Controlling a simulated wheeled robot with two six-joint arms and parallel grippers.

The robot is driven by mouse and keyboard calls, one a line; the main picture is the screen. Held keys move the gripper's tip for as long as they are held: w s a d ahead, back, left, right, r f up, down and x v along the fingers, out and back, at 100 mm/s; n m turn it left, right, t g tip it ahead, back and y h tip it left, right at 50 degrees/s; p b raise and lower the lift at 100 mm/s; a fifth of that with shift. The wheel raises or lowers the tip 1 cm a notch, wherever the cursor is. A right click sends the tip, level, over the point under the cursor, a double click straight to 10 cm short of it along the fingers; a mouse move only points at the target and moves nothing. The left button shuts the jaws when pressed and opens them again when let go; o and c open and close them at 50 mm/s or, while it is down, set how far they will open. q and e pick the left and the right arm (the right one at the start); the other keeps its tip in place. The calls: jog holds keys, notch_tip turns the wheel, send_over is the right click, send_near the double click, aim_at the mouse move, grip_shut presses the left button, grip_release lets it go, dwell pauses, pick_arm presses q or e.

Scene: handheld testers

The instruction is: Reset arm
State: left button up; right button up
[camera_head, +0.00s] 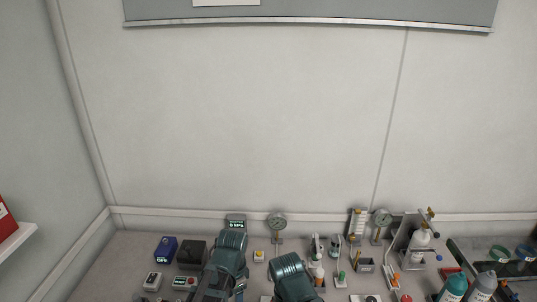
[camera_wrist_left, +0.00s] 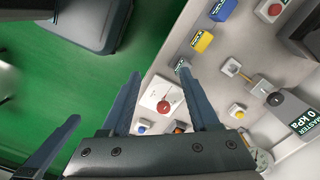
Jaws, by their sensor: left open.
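My left gripper (camera_wrist_left: 158,70) is open in the left wrist view, with its two dark fingers apart and nothing between the tips. Beyond the fingers lies a white plate with a round red button (camera_wrist_left: 163,106), on the grey bench top. In the head view, two teal links of my arms reach up from the bottom edge over the bench; neither gripper's fingertips can be made out there. My right gripper is not clearly seen in either view.
The wrist view shows a yellow block (camera_wrist_left: 202,41) and green floor (camera_wrist_left: 60,80).

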pick_arm(q)
jog(key=s+d+n, duration=0.4)
jog(key=s+n, duration=0.3)
jog(key=shift+s+d+n+y, duration=0.15)
jog(key=shift+s+n+y, duration=0.15)
dwell(0.7)
